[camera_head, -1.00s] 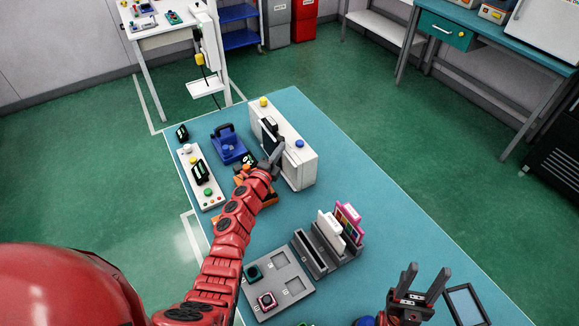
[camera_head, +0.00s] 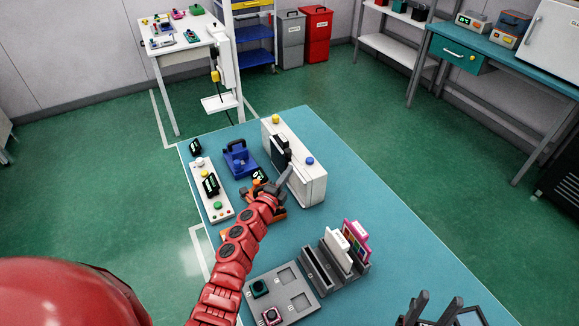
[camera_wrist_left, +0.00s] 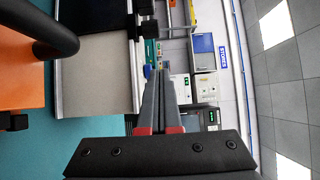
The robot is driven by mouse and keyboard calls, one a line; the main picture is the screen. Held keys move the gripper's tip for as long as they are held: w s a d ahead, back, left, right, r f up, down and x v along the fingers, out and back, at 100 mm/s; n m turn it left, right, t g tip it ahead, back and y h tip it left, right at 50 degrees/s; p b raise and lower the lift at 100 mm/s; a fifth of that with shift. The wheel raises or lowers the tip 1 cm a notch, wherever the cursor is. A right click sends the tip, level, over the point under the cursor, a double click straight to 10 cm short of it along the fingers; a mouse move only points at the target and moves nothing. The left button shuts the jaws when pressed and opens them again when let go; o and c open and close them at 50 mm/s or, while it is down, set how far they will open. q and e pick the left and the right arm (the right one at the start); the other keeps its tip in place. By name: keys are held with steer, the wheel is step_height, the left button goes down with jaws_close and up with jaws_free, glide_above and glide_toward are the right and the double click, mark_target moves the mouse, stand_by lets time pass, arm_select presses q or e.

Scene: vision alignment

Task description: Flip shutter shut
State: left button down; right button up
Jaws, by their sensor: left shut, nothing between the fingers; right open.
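The white box (camera_head: 302,176) stands on the teal table, with a yellow button (camera_head: 275,119) and a blue button (camera_head: 309,160) on top. A dark shutter-like panel (camera_head: 278,150) is on its left-facing front. My left gripper (camera_head: 287,173) is at the front of the box, right of the panel; contact cannot be told. In the left wrist view its fingers (camera_wrist_left: 159,72) are shut and empty, beside the pale box face (camera_wrist_left: 95,75) and a small black block (camera_wrist_left: 137,30). My right gripper (camera_head: 429,300) is open and empty at the bottom edge, partly cut off.
An orange-based device (camera_head: 279,215) sits under my left wrist. A blue fixture (camera_head: 239,158) and a white button panel (camera_head: 213,195) stand to the left. A grey tray (camera_head: 297,290) and a card rack (camera_head: 318,270) are nearer. The table's right side is clear.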

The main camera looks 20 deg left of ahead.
arm_select(q)
steer(key=s+a+b, duration=0.1)
steer(key=s, duration=0.6)
steer(key=shift+s+a+f, duration=0.15)
steer(key=shift+a+f, duration=0.15)
steer(key=shift+a, duration=0.05)
steer(key=shift+s, duration=0.1)
